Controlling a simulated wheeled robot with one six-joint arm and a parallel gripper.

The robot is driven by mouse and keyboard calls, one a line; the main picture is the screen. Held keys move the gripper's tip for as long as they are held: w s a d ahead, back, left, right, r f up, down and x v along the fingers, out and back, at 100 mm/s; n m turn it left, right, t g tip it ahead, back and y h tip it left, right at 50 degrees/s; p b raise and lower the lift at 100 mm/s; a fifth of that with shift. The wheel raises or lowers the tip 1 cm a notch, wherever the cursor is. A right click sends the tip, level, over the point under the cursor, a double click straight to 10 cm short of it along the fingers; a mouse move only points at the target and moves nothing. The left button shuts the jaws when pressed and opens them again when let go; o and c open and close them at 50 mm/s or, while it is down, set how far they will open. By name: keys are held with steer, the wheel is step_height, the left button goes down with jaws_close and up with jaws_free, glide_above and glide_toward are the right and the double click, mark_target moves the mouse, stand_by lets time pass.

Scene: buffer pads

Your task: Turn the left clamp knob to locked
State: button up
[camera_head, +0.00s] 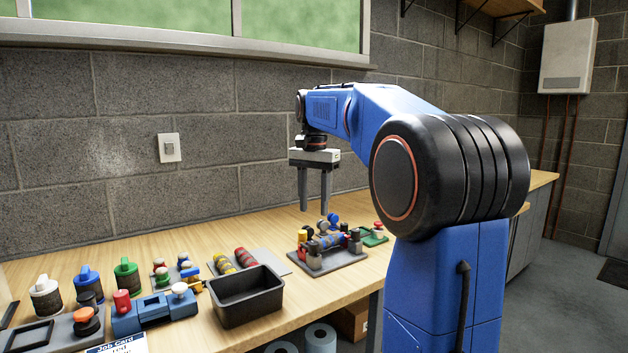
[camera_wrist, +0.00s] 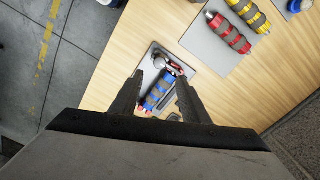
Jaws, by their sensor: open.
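A dark grey fixture plate (camera_head: 340,262) on the bench carries a blue banded roller (camera_head: 326,242) and several upright posts and knobs. I cannot tell for sure which knob is the left clamp knob, or how it is turned. My gripper (camera_head: 314,209) points down, open and empty, above the fixture and apart from it. In the wrist view, the blue roller (camera_wrist: 158,94) lies between the two fingers of my gripper (camera_wrist: 160,78). A roundish metal part (camera_wrist: 160,62) shows near the fingertips. The fingers hide parts of the fixture's sides.
A black open bin (camera_head: 247,296) stands left of the fixture. Behind it, a grey mat (camera_head: 270,263) holds yellow and red rollers. Jars, a blue block (camera_head: 152,312) and small knobbed parts crowd the bench's left. A green part (camera_head: 374,240) sits right of the fixture.

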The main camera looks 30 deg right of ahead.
step_height(320, 180, up, 7)
stand_by(0.3)
steer(key=shift+f, duration=0.15)
stand_by(0.3)
steer(key=s+a+f+n+t, duration=0.1)
steer(key=s+a+f+n, duration=0.3)
steer(key=s+f, duration=0.6)
steer(key=s+a+f+n+t, duration=0.2)
steer(key=s+a+f+n, duration=0.2)
steer(key=s+f, duration=0.5)
steer(key=s+a+f+n+t, duration=0.1)
steer(key=s+a+f+n, duration=0.3)
steer(key=s+a+f, duration=0.4)
step_height(320, 180, down, 3)
steer(key=s, duration=0.2)
steer(key=shift+s+r+t, duration=0.2)
steer(key=shift+s+t, duration=0.2)
